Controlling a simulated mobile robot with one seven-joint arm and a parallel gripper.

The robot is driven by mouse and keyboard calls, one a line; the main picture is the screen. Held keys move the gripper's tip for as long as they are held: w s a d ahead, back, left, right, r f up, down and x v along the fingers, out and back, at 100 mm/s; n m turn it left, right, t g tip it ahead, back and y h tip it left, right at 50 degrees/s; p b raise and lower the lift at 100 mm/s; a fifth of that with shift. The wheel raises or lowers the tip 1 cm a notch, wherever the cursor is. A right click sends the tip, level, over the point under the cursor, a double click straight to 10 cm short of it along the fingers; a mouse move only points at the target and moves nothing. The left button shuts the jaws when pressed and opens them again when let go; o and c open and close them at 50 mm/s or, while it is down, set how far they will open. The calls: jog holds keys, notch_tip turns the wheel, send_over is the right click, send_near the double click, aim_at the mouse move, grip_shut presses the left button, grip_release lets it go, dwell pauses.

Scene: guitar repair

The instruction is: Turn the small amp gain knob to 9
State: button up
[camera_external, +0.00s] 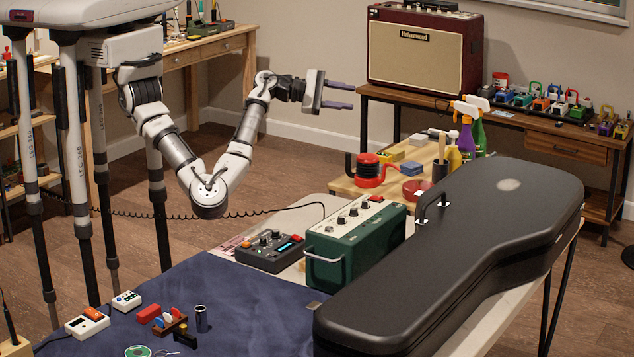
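The small green amp (352,243) stands on the workbench near the middle of the picture. Several knobs (353,211) sit on its light top panel, with a red switch at the panel's far right end. The knob labels and pointer positions are too small to read, so I cannot tell which is gain or its setting. My gripper (341,96) is raised in the air above and behind the amp, well apart from it. Its two fingers are spread, pointing right, with nothing between them.
A black guitar case (455,260) lies right of the amp, close beside it. A dark control box (270,251) sits to its left, with a coiled cable near. A blue mat (225,300) holds small tools. A large maroon amp (424,50) stands on the back table.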

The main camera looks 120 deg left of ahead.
jog(key=m+g+h+b, duration=0.3)
jog(key=m+g+h, duration=0.4)
jog(key=m+g, duration=0.45)
send_over(365, 201)
notch_tip(365, 201, down, 6)
jog(key=d+r+m+g+y, duration=0.2)
jog(key=d+r+m+y, duration=0.1)
jog(key=d+r, duration=0.25)
jog(key=x, duration=0.4)
jog(key=p+x, duration=0.1)
jog(key=x, duration=0.4)
jog(key=p+x, duration=0.1)
jog(key=x, duration=0.3)
jog(key=shift+s+d+f, duration=0.25)
jog(key=shift+s+f, duration=0.05)
jog(key=shift+f, duration=0.25)
grip_shut()
